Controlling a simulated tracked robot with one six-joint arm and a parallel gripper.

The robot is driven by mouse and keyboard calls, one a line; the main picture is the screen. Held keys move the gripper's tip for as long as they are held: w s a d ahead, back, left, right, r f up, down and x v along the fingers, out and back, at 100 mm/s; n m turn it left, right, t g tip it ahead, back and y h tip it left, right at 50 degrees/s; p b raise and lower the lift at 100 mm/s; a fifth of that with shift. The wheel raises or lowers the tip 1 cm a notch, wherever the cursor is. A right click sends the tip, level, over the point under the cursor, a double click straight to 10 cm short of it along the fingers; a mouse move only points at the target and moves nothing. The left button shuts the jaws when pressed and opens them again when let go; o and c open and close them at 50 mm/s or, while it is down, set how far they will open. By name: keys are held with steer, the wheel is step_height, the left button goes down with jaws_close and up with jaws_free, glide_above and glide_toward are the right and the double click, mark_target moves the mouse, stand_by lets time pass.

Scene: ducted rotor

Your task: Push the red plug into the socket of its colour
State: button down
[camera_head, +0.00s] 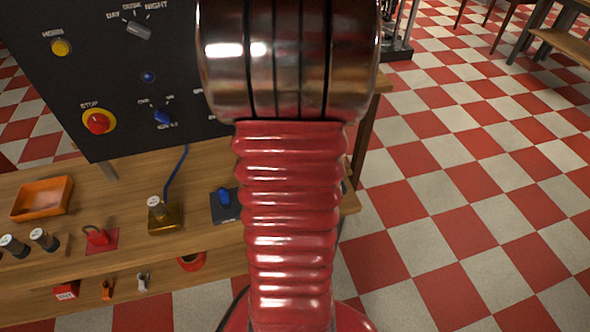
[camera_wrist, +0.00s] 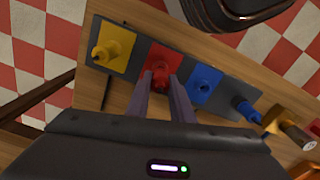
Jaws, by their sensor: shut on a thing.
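In the wrist view the red plug (camera_wrist: 159,73) is between the tips of my gripper (camera_wrist: 161,80), which is shut on it. The plug is over the red socket plate (camera_wrist: 173,56), near its middle. I cannot tell how deep it sits, as the plug and fingers hide the socket opening. The yellow socket plate (camera_wrist: 118,43) is to the left and the blue socket plate (camera_wrist: 204,87) to the right. In the head view my own arm hides the gripper, the red plug and the sockets.
A blue plug-like piece (camera_wrist: 246,108) on a dark plate is right of the blue socket. In the head view a black control panel (camera_head: 120,95) stands on the wooden bench (camera_head: 130,185). An orange tray (camera_head: 42,198) and a brass block (camera_head: 166,220) are on the bench.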

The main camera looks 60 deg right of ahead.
steer(key=shift+f, duration=1.05)
steer(key=c, duration=1.5)
jaws_free()
step_height(320, 180, up, 14)
steer(key=shift+f, duration=0.2)
